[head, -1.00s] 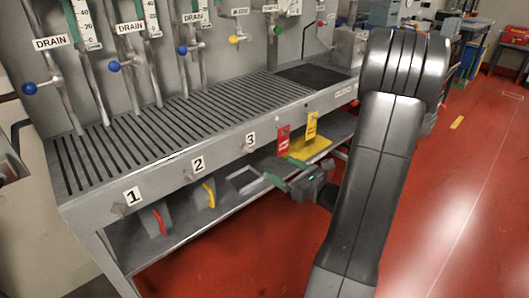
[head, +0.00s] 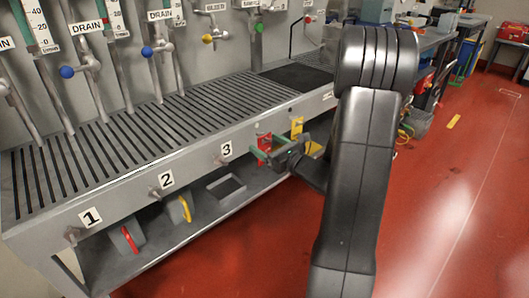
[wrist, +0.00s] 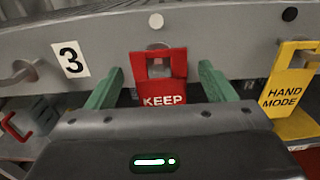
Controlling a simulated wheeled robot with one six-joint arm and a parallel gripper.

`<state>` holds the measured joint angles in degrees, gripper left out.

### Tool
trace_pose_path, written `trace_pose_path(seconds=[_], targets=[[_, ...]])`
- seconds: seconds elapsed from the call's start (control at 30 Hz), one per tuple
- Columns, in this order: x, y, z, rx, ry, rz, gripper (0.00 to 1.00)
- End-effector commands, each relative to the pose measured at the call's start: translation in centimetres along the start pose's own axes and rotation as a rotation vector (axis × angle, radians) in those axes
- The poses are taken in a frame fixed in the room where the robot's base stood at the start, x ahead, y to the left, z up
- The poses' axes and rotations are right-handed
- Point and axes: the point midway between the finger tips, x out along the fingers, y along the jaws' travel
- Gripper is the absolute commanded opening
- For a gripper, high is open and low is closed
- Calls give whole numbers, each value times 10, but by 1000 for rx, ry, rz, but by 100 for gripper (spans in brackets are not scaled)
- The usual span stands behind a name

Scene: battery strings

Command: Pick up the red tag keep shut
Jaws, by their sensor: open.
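The red tag (wrist: 163,92) hangs on the front face of the grey bench, and the word KEEP shows on it in the wrist view. Its lower part is hidden behind my gripper body. In the head view the red tag (head: 264,142) is partly covered by my gripper. My gripper (wrist: 158,80) is open, with one green finger on each side of the tag and a gap on both sides. In the head view my gripper (head: 268,150) is at the bench front, right of the number 3 label.
A yellow HAND MODE tag (wrist: 293,77) hangs close to the right of the red tag. A peg (wrist: 22,72) by the number 3 label (wrist: 70,59) sticks out at left. A lower shelf (head: 150,252) holds parts with red and yellow handles (head: 185,208).

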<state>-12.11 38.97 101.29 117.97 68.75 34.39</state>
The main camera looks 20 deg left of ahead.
Motion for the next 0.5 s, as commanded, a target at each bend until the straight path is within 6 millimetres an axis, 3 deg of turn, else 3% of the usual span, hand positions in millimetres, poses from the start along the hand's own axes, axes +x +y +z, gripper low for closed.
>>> trace_pose_path(seconds=[0.2, 0.43, 0.5], targets=[[1, 0, 0, 0, 1, -1, 76], [1, 0, 0, 0, 1, 0, 33], [1, 0, 0, 0, 0, 0, 29]])
